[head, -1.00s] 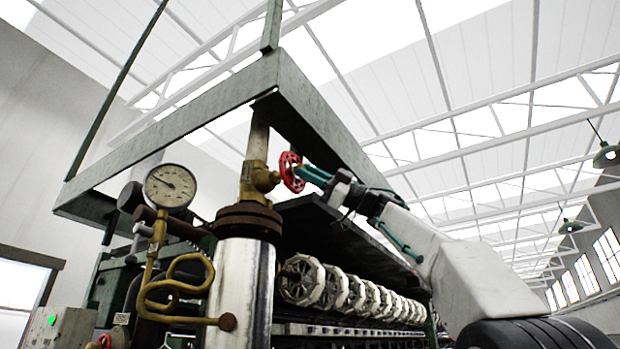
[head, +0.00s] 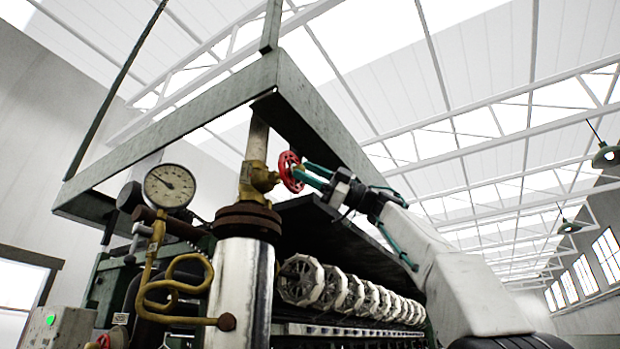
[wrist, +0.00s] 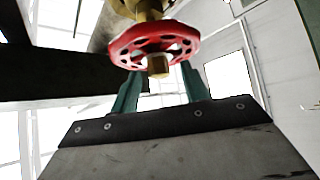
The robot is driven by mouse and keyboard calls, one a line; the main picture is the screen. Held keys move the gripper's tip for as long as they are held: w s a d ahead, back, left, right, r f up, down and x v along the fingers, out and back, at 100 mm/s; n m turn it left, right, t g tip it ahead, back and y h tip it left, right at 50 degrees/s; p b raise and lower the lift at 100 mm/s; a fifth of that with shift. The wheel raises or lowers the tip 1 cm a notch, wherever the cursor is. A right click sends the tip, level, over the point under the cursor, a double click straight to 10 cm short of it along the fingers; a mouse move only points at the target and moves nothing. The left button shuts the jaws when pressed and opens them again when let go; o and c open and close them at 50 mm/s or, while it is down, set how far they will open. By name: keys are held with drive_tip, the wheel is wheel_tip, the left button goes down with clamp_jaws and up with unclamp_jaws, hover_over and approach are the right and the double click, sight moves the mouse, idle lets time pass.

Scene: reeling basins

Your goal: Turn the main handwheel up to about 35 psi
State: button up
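The red main handwheel (head: 290,172) sits on a brass valve (head: 258,180) below a green frame. In the wrist view the wheel (wrist: 155,42) fills the upper middle, with its brass hub nut towards me. My gripper (head: 304,172) is at the wheel's right side. Its two teal fingers stand apart in the wrist view (wrist: 160,75) and reach the near rim; the rim hides their tips, so I cannot tell whether they clamp it. The round pressure gauge (head: 170,187) is left of the valve. Its needle points to the upper left; the numbers are too small to read.
A shiny upright cylinder (head: 239,290) stands under the valve, with a coiled brass pipe (head: 180,285) beside it. The green overhead frame (head: 310,125) passes close above my gripper. A row of pale reels (head: 335,288) runs below my arm.

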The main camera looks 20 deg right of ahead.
drive_tip(key=v, duration=0.7)
drive_tip(key=shift+d+f, duration=0.2)
drive_tip(key=shift+d, duration=0.15)
